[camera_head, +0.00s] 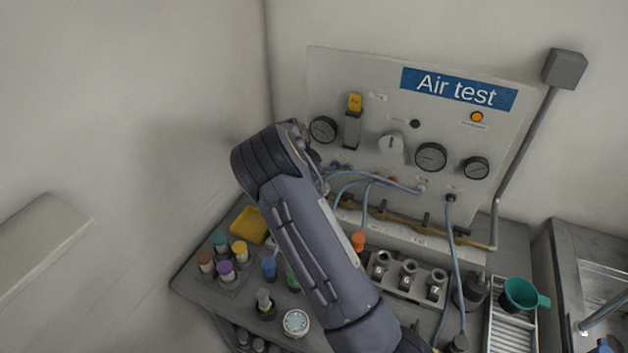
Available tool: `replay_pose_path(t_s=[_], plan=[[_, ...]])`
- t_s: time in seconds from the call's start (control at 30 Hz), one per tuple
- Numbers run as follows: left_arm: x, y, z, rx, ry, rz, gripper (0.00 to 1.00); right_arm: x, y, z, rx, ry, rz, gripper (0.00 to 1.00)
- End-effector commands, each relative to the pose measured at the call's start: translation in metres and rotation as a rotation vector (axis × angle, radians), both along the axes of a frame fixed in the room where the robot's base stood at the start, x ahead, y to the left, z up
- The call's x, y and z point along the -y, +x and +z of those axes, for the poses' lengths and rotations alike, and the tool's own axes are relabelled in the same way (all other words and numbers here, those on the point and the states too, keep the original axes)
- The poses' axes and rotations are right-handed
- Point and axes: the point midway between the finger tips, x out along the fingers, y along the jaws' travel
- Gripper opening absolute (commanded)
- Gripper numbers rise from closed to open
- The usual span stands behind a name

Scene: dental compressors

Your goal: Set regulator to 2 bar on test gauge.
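The upright panel with the "Air test" sign (459,88) carries a pale round knob (390,145), which may be the regulator; its label is too small to read. Three dark gauges sit on it: one at left (323,129), a larger one (431,157) right of the knob, and one at far right (476,168). I cannot tell which is the test gauge, and their needles are unreadable. One of my arms, likely the right, rises from the bottom edge towards the panel's left side. Its gripper is hidden behind the arm links. My other gripper is out of view.
A block with a yellow top (353,117) and an orange button (477,117) are on the panel. Blue hoses (456,270) hang before it. Several coloured-cap bottles (226,271), a yellow tray (250,225), a round dial (296,322) and a green cup (522,294) crowd the bench.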

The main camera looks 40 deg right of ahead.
Motion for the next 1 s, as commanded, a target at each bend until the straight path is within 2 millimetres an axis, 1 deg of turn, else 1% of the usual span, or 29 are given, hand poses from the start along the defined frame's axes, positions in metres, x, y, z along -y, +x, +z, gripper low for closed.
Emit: replay_pose_path(t_s=[0.4, 0.43, 0.57, 0.87, 0.97, 1.0], plan=[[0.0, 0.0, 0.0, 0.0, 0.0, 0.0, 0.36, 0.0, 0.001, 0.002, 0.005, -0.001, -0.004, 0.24], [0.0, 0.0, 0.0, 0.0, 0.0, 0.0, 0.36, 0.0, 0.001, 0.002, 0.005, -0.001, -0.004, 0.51], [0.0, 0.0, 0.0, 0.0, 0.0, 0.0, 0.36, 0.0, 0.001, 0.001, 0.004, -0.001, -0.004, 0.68], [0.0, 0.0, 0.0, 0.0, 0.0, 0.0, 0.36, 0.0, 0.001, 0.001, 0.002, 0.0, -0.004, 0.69], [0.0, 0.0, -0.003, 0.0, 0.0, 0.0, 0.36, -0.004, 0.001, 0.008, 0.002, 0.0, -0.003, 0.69], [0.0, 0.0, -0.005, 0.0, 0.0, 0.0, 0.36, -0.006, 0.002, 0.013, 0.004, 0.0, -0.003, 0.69]])
